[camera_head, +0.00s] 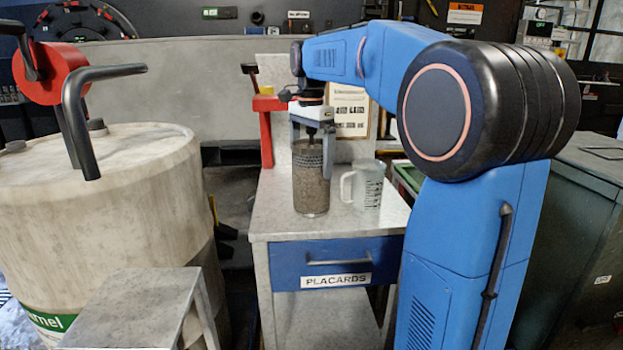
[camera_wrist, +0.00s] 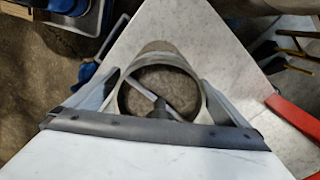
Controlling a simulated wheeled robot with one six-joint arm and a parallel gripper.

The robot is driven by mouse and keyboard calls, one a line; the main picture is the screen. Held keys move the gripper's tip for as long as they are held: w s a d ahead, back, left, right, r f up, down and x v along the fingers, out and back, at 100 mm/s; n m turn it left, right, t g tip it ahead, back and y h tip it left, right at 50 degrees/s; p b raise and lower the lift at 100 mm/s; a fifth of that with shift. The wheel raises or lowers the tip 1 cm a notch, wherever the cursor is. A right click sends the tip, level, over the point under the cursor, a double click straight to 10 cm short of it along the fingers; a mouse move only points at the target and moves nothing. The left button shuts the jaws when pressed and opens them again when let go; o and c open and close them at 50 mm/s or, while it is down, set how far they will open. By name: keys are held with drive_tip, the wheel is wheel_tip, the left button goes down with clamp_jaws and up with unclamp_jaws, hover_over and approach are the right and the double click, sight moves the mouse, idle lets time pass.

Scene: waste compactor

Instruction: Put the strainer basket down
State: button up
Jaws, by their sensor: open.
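The strainer basket (camera_head: 311,185) is a grey-brown mesh cylinder standing upright on the pale top of a small cabinet (camera_head: 277,205). In the wrist view I look down on its round rim (camera_wrist: 163,57), with a crossbar inside. My gripper (camera_head: 317,160) is directly over the basket, pointing down. Its fingers are apart, one on each side of the basket's upper part (camera_wrist: 160,90). I cannot tell whether either finger touches the wall. The dark band of my gripper hides the near side of the rim in the wrist view.
A clear measuring jug (camera_head: 364,186) stands close to the right of the basket. A red stand (camera_head: 266,125) rises behind left. A blue drawer (camera_head: 335,263) labelled PLACARDS is below the top. A large drum (camera_head: 100,190) stands left. The top's front left is bare.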

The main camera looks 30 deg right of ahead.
drive_tip(key=shift+c, duration=0.3)
drive_tip(key=c, duration=2)
drive_tip(key=shift+r, duration=0.15)
